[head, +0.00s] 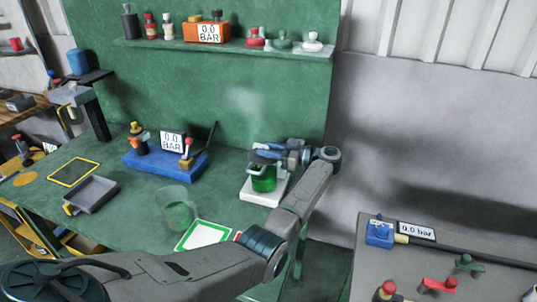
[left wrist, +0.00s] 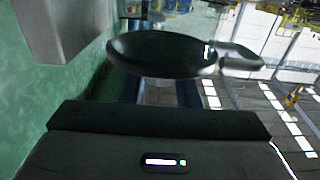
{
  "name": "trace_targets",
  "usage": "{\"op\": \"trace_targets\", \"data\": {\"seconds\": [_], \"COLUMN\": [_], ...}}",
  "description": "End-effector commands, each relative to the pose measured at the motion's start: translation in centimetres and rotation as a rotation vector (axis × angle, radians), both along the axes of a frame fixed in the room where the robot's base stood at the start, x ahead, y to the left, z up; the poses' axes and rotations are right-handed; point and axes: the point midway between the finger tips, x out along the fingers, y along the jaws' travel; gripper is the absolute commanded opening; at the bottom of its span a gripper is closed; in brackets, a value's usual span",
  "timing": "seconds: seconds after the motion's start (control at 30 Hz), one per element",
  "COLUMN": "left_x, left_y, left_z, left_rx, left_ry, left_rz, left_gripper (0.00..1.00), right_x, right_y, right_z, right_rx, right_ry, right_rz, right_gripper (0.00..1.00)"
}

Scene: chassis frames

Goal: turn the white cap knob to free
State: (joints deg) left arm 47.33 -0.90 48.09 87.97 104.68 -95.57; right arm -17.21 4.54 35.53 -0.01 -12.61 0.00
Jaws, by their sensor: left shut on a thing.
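A green vessel (head: 264,181) stands on a white base (head: 259,197) on the green bench in the head view. My left gripper (head: 272,154) is at its top, shut on a part there that the jaws largely hide. In the left wrist view a dark oval disc (left wrist: 160,54) with a rounded lobe at its right lies just beyond the gripper body. One white-capped knob (head: 312,41) stands on the back shelf, apart from the gripper. Another white cap (head: 530,295) is cut off at the lower right edge. I cannot tell which knob is meant. My right gripper is not in view.
A blue base with a gauge (head: 172,141), a grey tray (head: 91,193), a clear cup (head: 176,208) and a green-edged white card (head: 204,236) lie left of the vessel. A grey side table (head: 450,268) at right holds a blue valve (head: 380,232) and several knobs.

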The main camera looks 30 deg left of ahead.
Motion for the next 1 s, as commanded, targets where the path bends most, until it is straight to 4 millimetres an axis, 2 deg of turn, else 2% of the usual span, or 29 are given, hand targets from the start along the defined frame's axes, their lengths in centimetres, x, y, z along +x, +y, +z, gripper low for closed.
{"op": "trace_targets", "data": {"seconds": [0.37, 0.4, 0.47, 0.5, 0.8, 0.87, 1.0], "left_x": [0.0, 0.0, 0.0, 0.0, 0.1, 0.2, 0.8], "left_y": [0.0, 0.0, 0.0, 0.0, -0.2, -0.7, -3.0], "left_z": [0.0, 0.0, 0.0, 0.0, -0.1, -0.2, -0.4], "left_rx": [0.0, 0.0, 0.0, 0.0, -0.001, -0.001, -0.002], "left_ry": [0.0, 0.0, 0.0, 0.0, 0.0, 0.001, -0.001], "left_rz": [0.005, 0.005, 0.005, 0.005, 0.004, 0.003, 0.001], "left_gripper": [0.07, 0.38, 0.5, 0.52, 0.52, 0.52, 0.52], "right_x": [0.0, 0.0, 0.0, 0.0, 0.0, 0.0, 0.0], "right_y": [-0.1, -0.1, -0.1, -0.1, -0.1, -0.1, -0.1], "right_z": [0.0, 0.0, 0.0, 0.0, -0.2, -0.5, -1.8], "right_rx": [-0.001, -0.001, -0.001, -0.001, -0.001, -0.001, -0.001], "right_ry": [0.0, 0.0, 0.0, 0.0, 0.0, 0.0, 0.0], "right_rz": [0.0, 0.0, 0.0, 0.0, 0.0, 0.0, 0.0], "right_gripper": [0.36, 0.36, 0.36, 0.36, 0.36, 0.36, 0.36]}}
